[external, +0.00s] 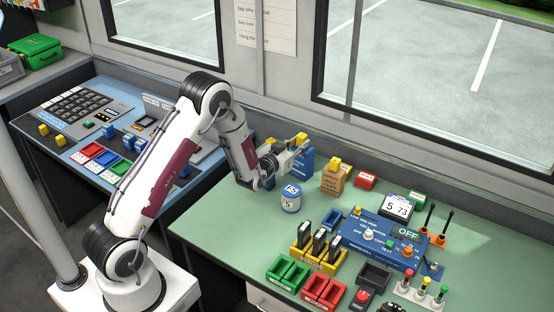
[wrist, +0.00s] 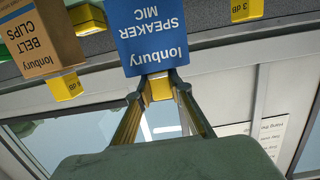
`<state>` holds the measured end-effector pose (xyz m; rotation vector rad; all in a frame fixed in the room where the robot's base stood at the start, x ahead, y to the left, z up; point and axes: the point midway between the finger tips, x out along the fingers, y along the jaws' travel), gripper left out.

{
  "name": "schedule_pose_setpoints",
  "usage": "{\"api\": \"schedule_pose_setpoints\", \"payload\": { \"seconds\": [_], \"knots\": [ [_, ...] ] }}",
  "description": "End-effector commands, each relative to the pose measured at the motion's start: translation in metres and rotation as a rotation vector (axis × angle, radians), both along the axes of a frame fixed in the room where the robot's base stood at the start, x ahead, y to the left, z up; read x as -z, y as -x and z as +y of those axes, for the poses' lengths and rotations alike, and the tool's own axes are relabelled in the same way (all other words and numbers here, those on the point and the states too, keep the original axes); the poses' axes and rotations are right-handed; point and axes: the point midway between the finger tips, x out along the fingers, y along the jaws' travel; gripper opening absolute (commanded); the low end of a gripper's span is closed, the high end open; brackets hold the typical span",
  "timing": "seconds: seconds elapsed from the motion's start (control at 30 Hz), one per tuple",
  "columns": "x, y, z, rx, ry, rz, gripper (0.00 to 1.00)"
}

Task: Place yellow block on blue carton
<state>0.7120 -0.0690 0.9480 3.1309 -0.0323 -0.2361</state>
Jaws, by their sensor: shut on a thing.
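The blue carton (external: 307,164) stands upright near the back of the green bench; its "Speaker Mic" label shows upside down in the wrist view (wrist: 150,35). My gripper (external: 300,143) is at the top of this carton. In the wrist view, my gripper (wrist: 157,92) is shut on a yellow block (wrist: 159,88), which lies at the carton's top edge. I cannot tell whether block and carton touch. A brown "Belt Clips" carton (external: 334,180) beside it has another yellow block (external: 334,162) on top. Another yellow block, marked 3 dB (wrist: 246,9), shows in the wrist view.
A white and blue tin (external: 290,199) stands in front of the blue carton. A red box (external: 367,179) and a green box (external: 421,198) lie to the right. A blue switch panel (external: 380,240) and coloured trays fill the front right. The window wall is close behind.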

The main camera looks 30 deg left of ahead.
Motion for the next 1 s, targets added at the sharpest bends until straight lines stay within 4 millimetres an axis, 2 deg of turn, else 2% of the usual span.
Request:
{"api": "schedule_pose_setpoints", "payload": {
  "seconds": [0.17, 0.2, 0.23, 0.77, 1.0],
  "knots": [
    [0.003, 0.000, 0.000, 0.000, 0.000, 0.000, 0.00],
    [0.003, 0.000, 0.000, 0.000, 0.000, 0.000, 0.30],
    [0.003, 0.000, 0.000, 0.000, 0.000, 0.000, 0.37],
    [-0.001, 0.000, 0.000, 0.000, 0.000, 0.000, 0.37],
    [-0.002, 0.016, 0.000, 0.000, 0.000, 0.003, 0.37]
  ]
}}
